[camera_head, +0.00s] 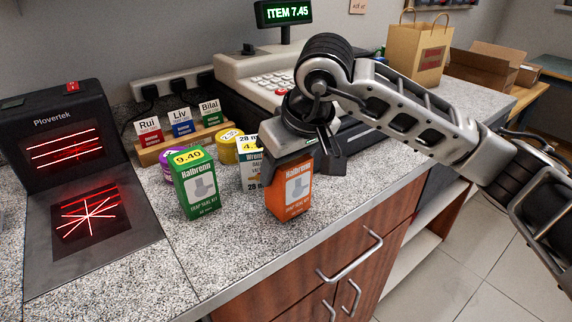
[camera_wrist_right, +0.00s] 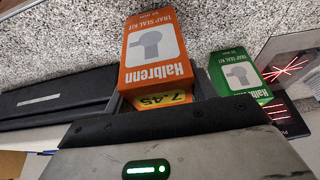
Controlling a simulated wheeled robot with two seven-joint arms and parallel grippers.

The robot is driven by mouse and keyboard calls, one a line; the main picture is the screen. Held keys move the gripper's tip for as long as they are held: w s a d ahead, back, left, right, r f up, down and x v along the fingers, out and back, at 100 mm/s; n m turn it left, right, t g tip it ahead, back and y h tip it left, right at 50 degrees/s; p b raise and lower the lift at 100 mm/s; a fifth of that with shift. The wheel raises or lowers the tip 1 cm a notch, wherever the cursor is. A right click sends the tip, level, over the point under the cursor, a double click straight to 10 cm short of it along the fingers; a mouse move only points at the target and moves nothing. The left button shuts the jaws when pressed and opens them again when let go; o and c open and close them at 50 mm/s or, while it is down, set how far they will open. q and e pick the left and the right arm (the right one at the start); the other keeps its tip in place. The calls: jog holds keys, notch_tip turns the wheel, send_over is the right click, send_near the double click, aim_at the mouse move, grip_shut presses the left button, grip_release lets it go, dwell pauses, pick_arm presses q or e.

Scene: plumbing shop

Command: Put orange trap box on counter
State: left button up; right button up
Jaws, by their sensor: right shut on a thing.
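The orange Halbrenn trap box (camera_head: 288,192) is upright below my right gripper (camera_head: 292,160), near the counter's front edge. My right gripper is shut on its upper part. The box also shows in the right wrist view (camera_wrist_right: 152,58), with a yellow 7.45 label partly covered by the gripper (camera_wrist_right: 160,112). The box's base is at or just above the speckled counter (camera_head: 235,245); I cannot tell if it touches. The register display (camera_head: 284,12) reads ITEM 7.45. My left gripper is out of view.
A green trap box (camera_head: 197,187) stands left of the orange one. A white-and-green box (camera_head: 250,165), yellow roll (camera_head: 228,146) and purple roll (camera_head: 170,161) sit behind. The Plovertek scanner (camera_head: 88,225) is at left, the cash register (camera_head: 258,84) behind. The front counter strip is clear.

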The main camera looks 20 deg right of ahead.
jog(key=shift+f, duration=0.2)
jog(key=shift+f+b, duration=0.2)
jog(key=shift+b, duration=0.1)
jog(key=o, duration=1.1)
jog(key=shift+r, duration=0.15)
jog(key=shift+r+p, duration=0.25)
jog(key=shift+p, duration=0.2)
jog(key=v, duration=1.1)
jog(key=shift+s+r+b, duration=0.25)
jog(key=shift+r+b, duration=0.05)
jog(key=shift+b, duration=0.05)
